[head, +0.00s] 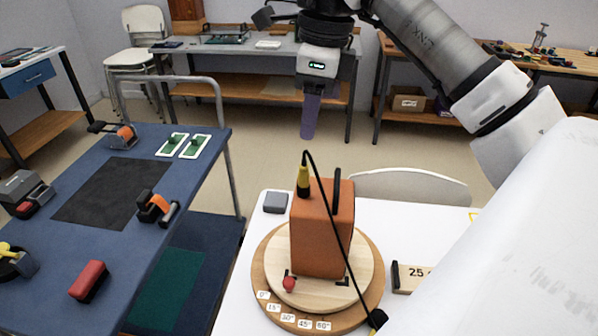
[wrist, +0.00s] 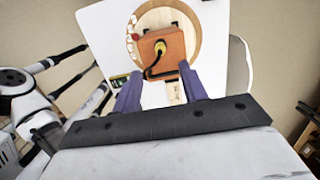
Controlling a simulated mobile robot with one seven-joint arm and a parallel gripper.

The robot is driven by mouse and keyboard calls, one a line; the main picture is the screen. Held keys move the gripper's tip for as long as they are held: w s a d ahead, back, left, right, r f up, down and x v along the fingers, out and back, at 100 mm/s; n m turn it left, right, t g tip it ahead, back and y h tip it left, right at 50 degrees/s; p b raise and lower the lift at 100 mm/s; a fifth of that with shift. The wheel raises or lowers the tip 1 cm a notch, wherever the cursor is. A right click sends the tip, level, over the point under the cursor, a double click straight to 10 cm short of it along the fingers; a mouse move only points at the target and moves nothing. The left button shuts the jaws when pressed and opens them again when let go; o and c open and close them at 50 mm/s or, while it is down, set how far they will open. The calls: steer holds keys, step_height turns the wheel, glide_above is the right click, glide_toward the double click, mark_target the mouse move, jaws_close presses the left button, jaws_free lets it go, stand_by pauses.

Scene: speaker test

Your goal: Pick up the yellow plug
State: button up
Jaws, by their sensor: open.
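The yellow plug (head: 303,181) stands upright at the top of an orange speaker box (head: 320,232), with a black cable rising from it and looping down over the front. In the wrist view the plug (wrist: 160,47) shows on top of the box (wrist: 172,44), between and beyond the fingers. The speaker stands on a round wooden turntable (head: 262,262) with angle labels at its front edge. My gripper (head: 308,135) points down above and behind the plug, clear of it. Its purple fingers are apart and empty in the wrist view (wrist: 162,88).
The turntable rests on a white table (head: 235,300). A grey block (head: 275,202) and a block marked 25 (head: 412,277) lie beside it. A black handle (head: 337,186) rises from the speaker near the plug. A blue table (head: 190,150) with tools stands at left.

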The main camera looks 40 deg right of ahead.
glide_above(304, 165)
step_height(304, 165, down, 5)
steer(key=shift+s+d, duration=0.1)
steer(key=shift+d, duration=0.05)
steer(key=shift+f+p, duration=1)
steer(key=shift+f, duration=1.7)
steer(key=shift+c, duration=0.4)
jaws_close()
